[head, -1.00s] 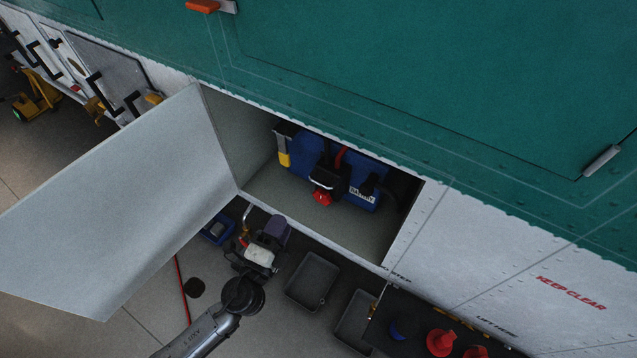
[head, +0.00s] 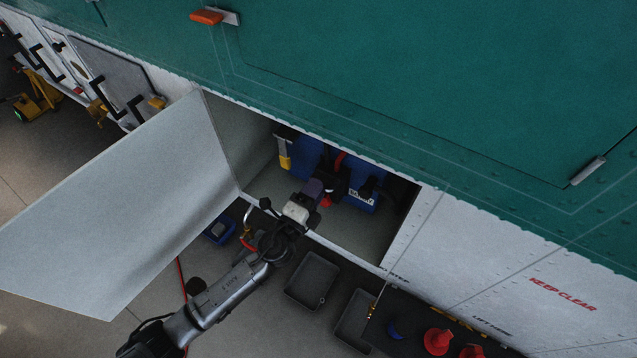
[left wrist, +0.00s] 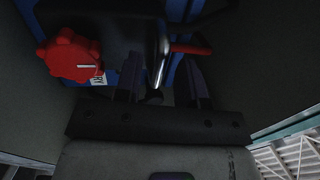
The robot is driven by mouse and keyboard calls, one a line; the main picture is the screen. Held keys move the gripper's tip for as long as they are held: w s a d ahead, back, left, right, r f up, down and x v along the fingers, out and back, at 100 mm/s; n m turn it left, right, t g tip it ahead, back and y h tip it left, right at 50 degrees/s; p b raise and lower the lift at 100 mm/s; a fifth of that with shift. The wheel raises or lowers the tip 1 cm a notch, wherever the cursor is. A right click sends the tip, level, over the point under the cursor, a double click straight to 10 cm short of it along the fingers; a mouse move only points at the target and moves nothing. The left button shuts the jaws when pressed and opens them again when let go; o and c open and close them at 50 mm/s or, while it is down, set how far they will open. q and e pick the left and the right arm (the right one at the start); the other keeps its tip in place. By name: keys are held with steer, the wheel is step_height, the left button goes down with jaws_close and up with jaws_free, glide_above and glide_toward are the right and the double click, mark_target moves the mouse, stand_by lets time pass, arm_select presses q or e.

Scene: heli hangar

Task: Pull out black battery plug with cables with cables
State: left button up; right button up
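The blue battery (head: 303,156) stands inside the open compartment. The black battery plug (head: 337,184) with a red knob (head: 327,201) sits on its front and is partly hidden behind my left gripper (head: 315,187). In the left wrist view, the red knob (left wrist: 70,57) is at upper left, beside the black plug body (left wrist: 108,30). My left gripper (left wrist: 162,75) has its two dark fingers apart, pointing at the plug. A silver handle bar (left wrist: 162,60) shows between the fingers; I cannot tell whether they touch it. My right gripper is not in view.
The white compartment door (head: 130,205) stands open on the left. The compartment's floor edge (head: 345,258) runs below my wrist. Grey trays (head: 312,280) and a blue bin (head: 218,230) are on the floor below. A dark mat (head: 400,325) holds red cones.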

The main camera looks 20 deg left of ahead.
arm_select(q)
steer(key=shift+x, duration=0.9)
jaws_close()
